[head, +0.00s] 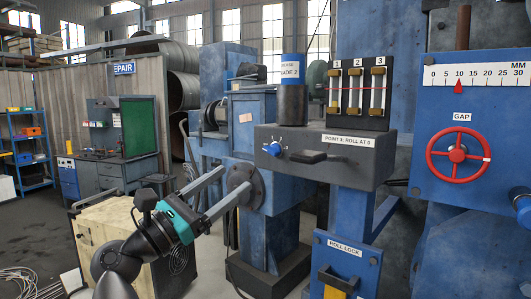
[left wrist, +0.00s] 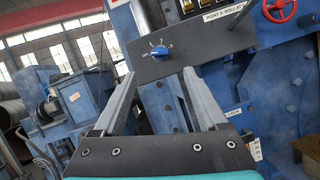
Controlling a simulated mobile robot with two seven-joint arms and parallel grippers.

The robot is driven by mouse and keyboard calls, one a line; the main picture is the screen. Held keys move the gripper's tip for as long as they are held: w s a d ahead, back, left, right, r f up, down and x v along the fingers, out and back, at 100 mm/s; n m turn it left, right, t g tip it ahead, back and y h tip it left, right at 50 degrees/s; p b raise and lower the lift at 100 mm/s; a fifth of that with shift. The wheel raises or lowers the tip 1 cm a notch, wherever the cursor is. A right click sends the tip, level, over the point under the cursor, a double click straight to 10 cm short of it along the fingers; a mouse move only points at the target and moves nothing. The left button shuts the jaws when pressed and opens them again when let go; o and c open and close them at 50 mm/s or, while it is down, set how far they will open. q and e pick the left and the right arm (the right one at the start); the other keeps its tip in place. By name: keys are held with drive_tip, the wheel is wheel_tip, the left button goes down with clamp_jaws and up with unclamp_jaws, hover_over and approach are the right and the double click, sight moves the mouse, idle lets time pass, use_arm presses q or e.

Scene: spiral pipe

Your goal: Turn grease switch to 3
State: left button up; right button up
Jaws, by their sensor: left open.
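The grease switch (head: 274,149) is a small blue rotary knob on the front of a dark grey box (head: 330,165), left of a black bar handle. In the left wrist view the knob (left wrist: 160,52) sits just beyond and roughly between the fingertips. My left gripper (head: 233,180) is open and empty, its two long grey fingers pointing toward the box, below and left of the knob in the head view. In the wrist view its fingers (left wrist: 159,75) show a gap with nothing between them. My right gripper is not visible.
A black handle (head: 305,157) projects beside the knob. On top of the box stand a grease can (head: 292,95) and a three-slot gauge (head: 357,93). A red handwheel (head: 458,155) is on the right panel. A roll-lock panel (head: 342,265) is below. Blue machinery stands behind my left gripper.

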sight(269, 152)
use_arm(q)
drive_tip(key=p+x, duration=0.1)
drive_tip(key=x, duration=0.8)
drive_tip(key=shift+w+d+r+p, duration=0.1)
drive_tip(key=shift+d+p, duration=0.1)
drive_tip(key=shift+p, duration=0.15)
drive_tip(key=shift+x, duration=0.85)
drive_tip(key=shift+c, duration=0.2)
clamp_jaws()
